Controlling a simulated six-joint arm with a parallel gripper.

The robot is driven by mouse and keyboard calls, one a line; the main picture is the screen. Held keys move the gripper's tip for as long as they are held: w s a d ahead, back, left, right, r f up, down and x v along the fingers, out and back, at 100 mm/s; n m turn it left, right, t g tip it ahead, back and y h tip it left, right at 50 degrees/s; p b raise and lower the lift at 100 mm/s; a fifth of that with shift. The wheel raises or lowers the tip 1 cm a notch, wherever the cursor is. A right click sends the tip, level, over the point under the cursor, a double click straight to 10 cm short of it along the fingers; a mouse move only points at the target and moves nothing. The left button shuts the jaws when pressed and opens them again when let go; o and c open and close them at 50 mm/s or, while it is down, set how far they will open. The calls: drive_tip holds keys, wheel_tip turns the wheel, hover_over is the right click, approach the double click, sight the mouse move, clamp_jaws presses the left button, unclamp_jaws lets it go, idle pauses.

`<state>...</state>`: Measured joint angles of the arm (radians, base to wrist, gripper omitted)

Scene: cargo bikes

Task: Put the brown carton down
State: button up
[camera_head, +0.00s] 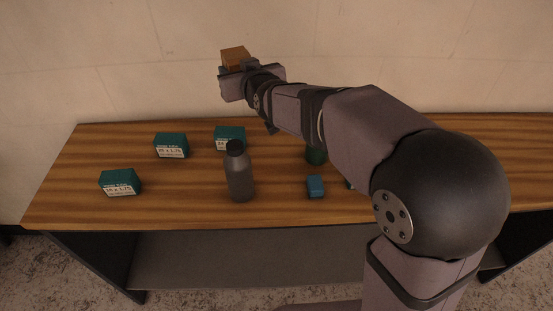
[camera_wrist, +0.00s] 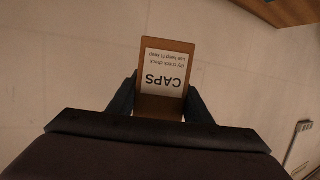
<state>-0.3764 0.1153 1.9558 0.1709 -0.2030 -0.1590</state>
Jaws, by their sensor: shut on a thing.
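The brown carton (camera_head: 236,56) is held up high near the back wall, above the level of the bench top, at the far left end of my arm. In the wrist view the carton (camera_wrist: 146,42) shows a white label reading "CAPS", upside down. My gripper (camera_head: 233,70) is shut on the carton, with one dark finger on each side of it in the wrist view (camera_wrist: 160,100). The carton touches nothing but my gripper as far as I can see.
The wooden bench (camera_head: 75,200) carries teal boxes at left (camera_head: 120,182), (camera_head: 171,146) and behind (camera_head: 230,133), a grey bottle (camera_head: 239,175), a small blue box (camera_head: 315,186) and a green item (camera_head: 316,155) partly behind my arm. Bare wood shows between them.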

drive_tip(key=s+d+f, duration=0.2)
drive_tip(key=d+f, duration=0.4)
drive_tip(key=d, duration=0.4)
drive_tip(key=shift+n, duration=0.3)
drive_tip(key=shift+s+a+f, duration=0.1)
drive_tip(key=shift+a+f, duration=0.05)
drive_tip(key=shift+f, duration=2.3)
drive_tip(key=shift+w+a+f, duration=0.1)
drive_tip(key=shift+a+f, duration=0.1)
drive_tip(key=shift+f, duration=2.3)
drive_tip(key=shift+s+a+f, duration=0.1)
drive_tip(key=shift+a+f, duration=0.05)
drive_tip(key=shift+f, duration=2.3)
drive_tip(key=shift+f, duration=0.4)
drive_tip(key=shift+f+b, duration=0.25)
drive_tip(key=shift+b, duration=0.2)
drive_tip(key=o, duration=1.4)
drive_tip(key=shift+c, duration=0.2)
